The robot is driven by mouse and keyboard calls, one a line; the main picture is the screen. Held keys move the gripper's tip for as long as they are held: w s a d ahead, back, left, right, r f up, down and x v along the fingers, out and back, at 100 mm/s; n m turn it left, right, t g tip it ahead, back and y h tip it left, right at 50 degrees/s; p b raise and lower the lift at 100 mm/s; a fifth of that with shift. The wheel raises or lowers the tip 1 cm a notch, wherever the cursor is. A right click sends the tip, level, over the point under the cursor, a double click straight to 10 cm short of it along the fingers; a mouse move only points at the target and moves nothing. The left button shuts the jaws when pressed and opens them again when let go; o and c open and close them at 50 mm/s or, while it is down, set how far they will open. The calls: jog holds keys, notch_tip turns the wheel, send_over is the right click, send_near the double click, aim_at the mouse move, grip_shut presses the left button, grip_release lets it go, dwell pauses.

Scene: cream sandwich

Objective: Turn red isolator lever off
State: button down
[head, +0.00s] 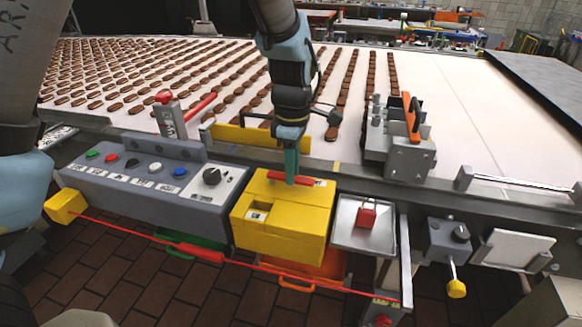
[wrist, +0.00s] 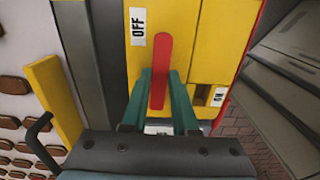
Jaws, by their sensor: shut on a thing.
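The red isolator lever (wrist: 162,60) is a long rounded bar on the yellow isolator box (head: 270,232). In the wrist view a white OFF label (wrist: 137,27) is beside the lever's upper end, and an ON label (wrist: 218,97) is at lower right. The lever runs nearly upright there, leaning slightly right at the top. My gripper (wrist: 159,82) has green fingers on both sides of the lever and is shut on it. In the head view my gripper (head: 291,179) comes down onto the lever (head: 280,176) from above, hiding part of it.
A grey button panel (head: 150,190) stands left of the box. A tray (head: 346,240) with a red padlock (head: 367,215) is on the right. A red cable (head: 140,232) runs in front. The conveyor (head: 445,105) with biscuits lies behind, with a yellow bar (head: 232,136) near my arm.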

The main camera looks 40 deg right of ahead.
jog(key=shift+w+d+n, duration=0.1)
jog(key=shift+w+n, duration=0.05)
jog(key=shift+n, duration=0.15)
jog(key=c, duration=0.7)
grip_release()
notch_tip(320, 180, up, 11)
jog(key=shift+f+b, duration=0.1)
jog(key=shift+b, duration=1)
